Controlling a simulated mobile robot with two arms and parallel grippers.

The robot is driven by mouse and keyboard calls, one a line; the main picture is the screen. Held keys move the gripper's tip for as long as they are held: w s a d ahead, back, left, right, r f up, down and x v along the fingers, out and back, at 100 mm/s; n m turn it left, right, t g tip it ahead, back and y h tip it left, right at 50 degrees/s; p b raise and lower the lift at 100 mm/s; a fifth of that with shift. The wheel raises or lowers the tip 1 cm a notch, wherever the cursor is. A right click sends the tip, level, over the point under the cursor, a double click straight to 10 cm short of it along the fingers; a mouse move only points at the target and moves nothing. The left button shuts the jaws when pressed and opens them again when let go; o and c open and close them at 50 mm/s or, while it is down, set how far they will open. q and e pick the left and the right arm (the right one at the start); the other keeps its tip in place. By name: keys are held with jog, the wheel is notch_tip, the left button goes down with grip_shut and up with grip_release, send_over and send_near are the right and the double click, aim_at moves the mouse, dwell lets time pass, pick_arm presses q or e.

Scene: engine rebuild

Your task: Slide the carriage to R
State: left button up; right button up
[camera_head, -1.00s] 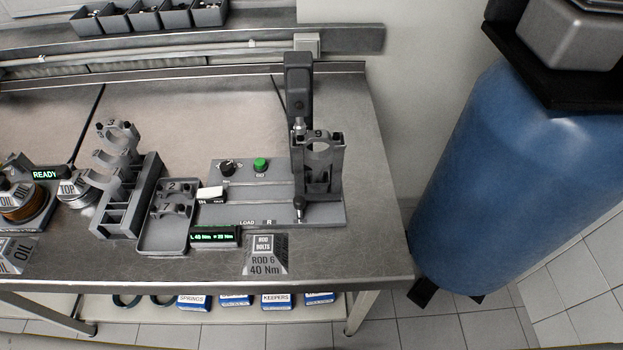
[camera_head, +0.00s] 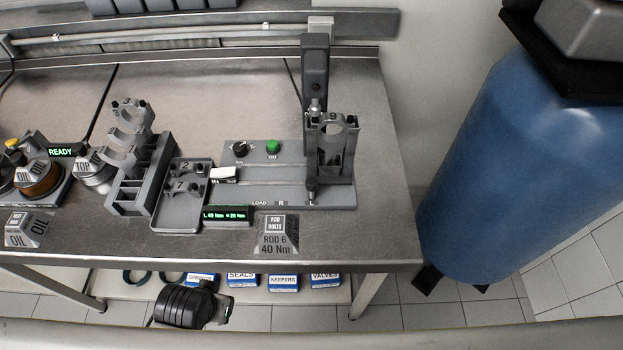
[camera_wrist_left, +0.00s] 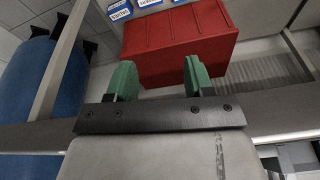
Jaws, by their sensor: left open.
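The carriage (camera_head: 332,150) is a grey upright fixture holding a rod marked 9, with a dark handle knob (camera_head: 311,190) at its front. It stands at the right end of the grey slide base (camera_head: 265,188), under a dark vertical spindle (camera_head: 315,75). The base's front edge carries the marks LOAD and R; the carriage stands to the right of R, by a mark that looks like L. My left gripper (camera_wrist_left: 157,80) shows in the left wrist view with its two green fingers apart and nothing held. It is away from the carriage. My right gripper is not in view.
A tray (camera_head: 180,213) and a rod rack (camera_head: 135,185) stand left. In the left wrist view a red chest (camera_wrist_left: 180,45) lies beyond the fingers.

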aim_at(309, 182)
pick_arm(q)
notch_tip(309, 182, up, 8)
jog(key=t, duration=0.1)
jog(key=w+a+r+m+t+y, duration=0.3)
jog(key=w+r+m+t, duration=0.2)
jog(key=w+r+t, duration=0.55)
jog(key=w+d+r+m+t+h, duration=0.45)
jog(key=w+r+m, duration=0.3)
jog(key=m, duration=0.25)
jog(key=d+r+m+g+h, duration=0.1)
jog(key=d+m+g+h, duration=0.2)
jog(key=d+m+h, duration=0.5)
jog(key=d+r+m+g+h, duration=0.15)
jog(key=m+h, duration=0.45)
jog(key=m, duration=0.7)
notch_tip(309, 182, down, 9)
jog(key=m+g+y, duration=0.3)
jog(key=m+g, duration=0.7)
jog(key=m, duration=0.2)
jog(key=shift+t, duration=0.25)
jog(key=p+x, duration=0.1)
jog(key=x, duration=0.2)
jog(key=p+x, duration=0.1)
jog(key=x, duration=0.3)
jog(key=p+x, duration=0.1)
jog(key=x, duration=0.2)
jog(key=shift+s+d+f, duration=0.25)
jog(key=shift+d+f, duration=0.05)
jog(key=shift+d, duration=0.15)
